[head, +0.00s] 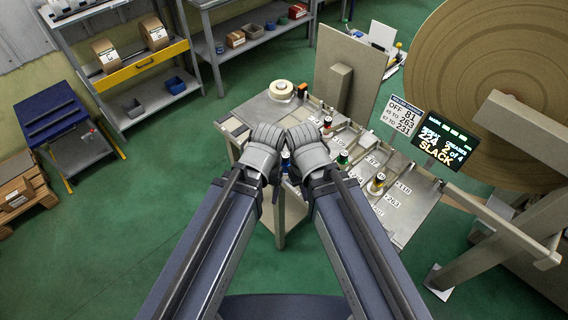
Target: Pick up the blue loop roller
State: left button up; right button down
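A small roller with a blue band (285,156) shows in the gap between my two grippers at the near left of the grey work table (408,215). The grippers partly hide it. My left gripper (267,133) is just left of it and my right gripper (303,135) just right of it, both over the table's left part. I cannot tell whether either touches it. The fingers look close together, but their tips point away from me, so I cannot tell open from shut.
A red-banded roller (327,121), a green-banded roller (342,158) and a yellow-banded roller (377,182) stand on the table among number labels. A cream tape roll (281,90) lies at the back left. An upright beige panel (360,65) and a large brown roll (490,70) stand behind.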

aim_at(285, 155)
jog(key=k+j+z, duration=0.1)
jog(key=j+z, duration=0.15)
jog(key=z, duration=0.15)
jog(key=k+j+z, duration=0.2)
jog(key=z, duration=0.2)
